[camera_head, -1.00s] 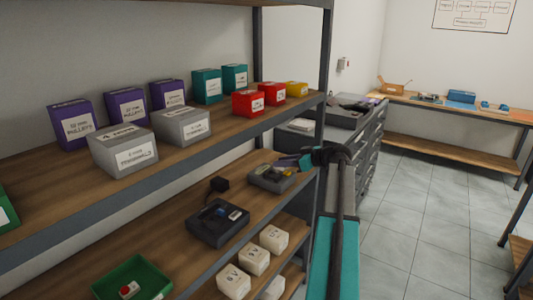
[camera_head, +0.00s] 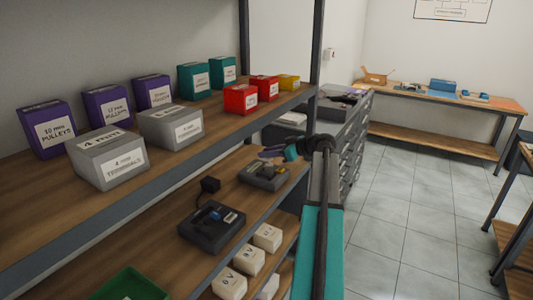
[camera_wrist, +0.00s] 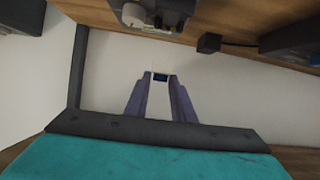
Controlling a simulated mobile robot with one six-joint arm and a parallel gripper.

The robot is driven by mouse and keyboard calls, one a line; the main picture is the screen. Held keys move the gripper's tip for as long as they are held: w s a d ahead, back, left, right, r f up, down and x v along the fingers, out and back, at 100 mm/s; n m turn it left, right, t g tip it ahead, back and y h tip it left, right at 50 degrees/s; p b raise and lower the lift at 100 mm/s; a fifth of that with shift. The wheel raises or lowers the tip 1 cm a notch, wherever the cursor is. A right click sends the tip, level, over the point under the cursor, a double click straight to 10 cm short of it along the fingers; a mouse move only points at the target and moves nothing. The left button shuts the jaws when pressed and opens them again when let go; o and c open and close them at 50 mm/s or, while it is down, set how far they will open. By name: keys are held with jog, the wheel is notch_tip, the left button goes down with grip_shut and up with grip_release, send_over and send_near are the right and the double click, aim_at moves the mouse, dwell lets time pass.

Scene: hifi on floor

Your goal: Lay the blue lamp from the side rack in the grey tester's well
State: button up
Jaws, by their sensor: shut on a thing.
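My gripper (camera_wrist: 160,78) is shut on a small dark blue piece, the blue lamp (camera_wrist: 160,76), held between its purple fingers in the wrist view. In the head view my gripper (camera_head: 270,154) is just above and behind the grey tester (camera_head: 264,175), close to its far edge; the lamp is hidden there. The tester sits on the middle shelf and also shows at the top of the wrist view (camera_wrist: 155,20), apart from the lamp. I cannot make out its well clearly.
A dark device (camera_head: 211,229) and a black plug (camera_head: 210,185) are left of the tester. The upper shelf (camera_head: 215,118) carries several boxes, and a rack post (camera_head: 316,45) stands close to my arm.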

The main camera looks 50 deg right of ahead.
aim_at(268, 174)
jog(key=shift+f, duration=0.1)
jog(key=shift+f, duration=2)
jog(key=shift+f+b, duration=0.8)
jog(key=shift+b, duration=0.15)
jog(key=shift+s+b, duration=0.1)
jog(key=shift+b, duration=1)
dwell(0.4)
jog(key=shift+f+b, duration=0.4)
jog(key=shift+b, duration=0.8)
dwell(1.4)
dwell(0.4)
jog(key=o, duration=1.1)
